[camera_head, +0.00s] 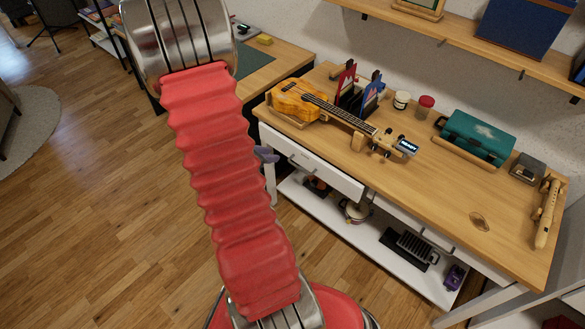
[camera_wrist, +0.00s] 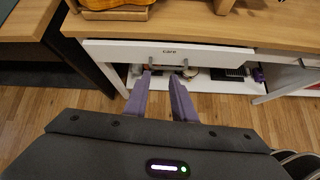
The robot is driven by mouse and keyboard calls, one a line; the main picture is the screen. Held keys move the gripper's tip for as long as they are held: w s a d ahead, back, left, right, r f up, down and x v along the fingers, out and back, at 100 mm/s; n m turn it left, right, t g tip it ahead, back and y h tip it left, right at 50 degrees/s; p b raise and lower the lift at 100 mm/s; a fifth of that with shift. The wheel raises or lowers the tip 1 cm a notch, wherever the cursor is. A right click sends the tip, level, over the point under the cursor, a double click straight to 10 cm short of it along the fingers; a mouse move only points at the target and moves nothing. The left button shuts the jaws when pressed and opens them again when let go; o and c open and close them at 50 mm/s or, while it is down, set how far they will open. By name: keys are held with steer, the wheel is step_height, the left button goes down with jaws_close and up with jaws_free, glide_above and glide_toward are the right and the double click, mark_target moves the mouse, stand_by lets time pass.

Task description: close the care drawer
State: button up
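The care drawer (camera_head: 325,176) is the white drawer at the left of the workbench in the head view. Its front stands out from the bench, so it is partly open. In the wrist view its white front (camera_wrist: 215,57) bears the label "care" above a metal handle (camera_wrist: 186,65). My gripper (camera_wrist: 161,75) has two purple fingers, spread apart and empty, pointing at the drawer front near the handle. Contact cannot be told. In the head view my gripper (camera_head: 265,155) shows as a small purple part at the drawer's left; my red arm covers the rest.
The wooden bench top (camera_head: 450,190) holds a ukulele (camera_head: 300,100), a teal case (camera_head: 478,138), jars and a recorder (camera_head: 547,213). A white lower shelf (camera_head: 375,240) with several items lies below. A desk (camera_head: 275,65) stands at the left. Floor is clear in front.

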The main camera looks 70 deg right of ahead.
steer(key=shift+o, duration=0.3)
steer(key=w+a+r+m+t, duration=0.1)
steer(key=w+a+r+m, duration=0.3)
steer(key=a+r, duration=0.3)
step_height(320, 180, up, 3)
steer(key=shift+w+a, duration=0.3)
steer(key=shift+w, duration=0.35)
steer(key=a+r+m+t+y, duration=0.2)
steer(key=a+r, duration=0.3)
steer(key=a, duration=0.8)
steer(key=w+a+r+m+t+y, duration=0.1)
steer(key=a+r+m+t+y, duration=0.2)
steer(key=a, duration=1)
steer(key=w+a+r+m+t+y, duration=0.1)
steer(key=a+r+m+t+y, duration=0.2)
steer(key=a+r, duration=0.5)
steer(key=a+y, duration=0.1)
steer(key=a, duration=0.4)
steer(key=shift+r, duration=0.3)
steer(key=shift+w+d, duration=0.1)
steer(key=shift+d, duration=0.05)
